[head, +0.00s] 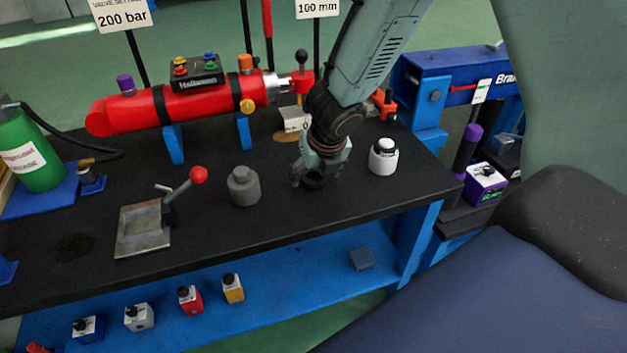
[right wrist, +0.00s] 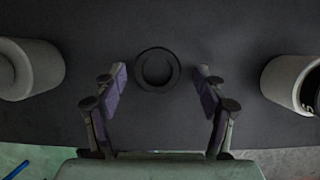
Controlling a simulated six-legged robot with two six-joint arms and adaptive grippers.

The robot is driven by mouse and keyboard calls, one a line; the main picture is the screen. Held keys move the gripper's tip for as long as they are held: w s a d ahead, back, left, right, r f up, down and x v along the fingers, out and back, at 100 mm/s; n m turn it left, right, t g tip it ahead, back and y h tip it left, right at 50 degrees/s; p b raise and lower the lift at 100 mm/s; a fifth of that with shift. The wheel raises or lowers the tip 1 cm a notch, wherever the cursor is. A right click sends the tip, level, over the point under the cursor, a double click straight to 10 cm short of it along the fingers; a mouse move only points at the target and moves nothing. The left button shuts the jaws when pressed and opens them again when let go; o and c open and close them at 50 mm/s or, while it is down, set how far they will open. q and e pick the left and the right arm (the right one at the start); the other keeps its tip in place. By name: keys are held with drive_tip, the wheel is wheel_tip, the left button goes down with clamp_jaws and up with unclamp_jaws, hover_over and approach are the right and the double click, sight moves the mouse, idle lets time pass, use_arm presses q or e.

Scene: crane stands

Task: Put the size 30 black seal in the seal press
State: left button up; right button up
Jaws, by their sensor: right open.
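A black ring-shaped seal (right wrist: 138,69) lies flat on the dark bench top, seen from above in the right wrist view. No size marking on it can be read. My right gripper (right wrist: 160,84) is open and empty; its two purple-padded fingers stand either side of the near edge of the seal, apart from it. In the head view my right gripper (head: 320,170) hangs low over the bench, partly covering the seal (head: 313,184). A metal plate with a red-knobbed lever, seemingly the seal press (head: 140,232), stands at the left front. My left gripper is out of view.
A grey stepped cylinder (head: 243,188) stands left of the seal and a white canister with a dark-marked top (head: 383,160) stands right of it. A red hydraulic cylinder (head: 190,103) lies along the back. Several small coloured blocks are on the blue lower shelf (head: 300,278).

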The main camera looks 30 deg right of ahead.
drive_tip(key=shift+s+d, duration=0.1)
drive_tip(key=shift+d, duration=0.05)
drive_tip(key=shift+r, duration=0.1)
drive_tip(key=shift+c, duration=0.7)
drive_tip(key=shift+a, duration=0.55)
drive_tip(key=c, duration=0.3)
drive_tip(key=shift+w, duration=0.2)
drive_tip(key=shift+c, duration=0.7)
drive_tip(key=shift+s+d, duration=0.25)
drive_tip(key=shift+d, duration=0.15)
drive_tip(key=c, duration=0.5)
drive_tip(key=shift+o, duration=0.2)
drive_tip(key=shift+w+a+r, duration=0.1)
drive_tip(key=shift+w+a, duration=0.1)
drive_tip(key=shift+a, duration=0.1)
wheel_tip(320, 180, up, 10)
drive_tip(key=p, duration=0.7)
drive_tip(key=shift+d+p, duration=0.15)
drive_tip(key=shift+p, duration=0.25)
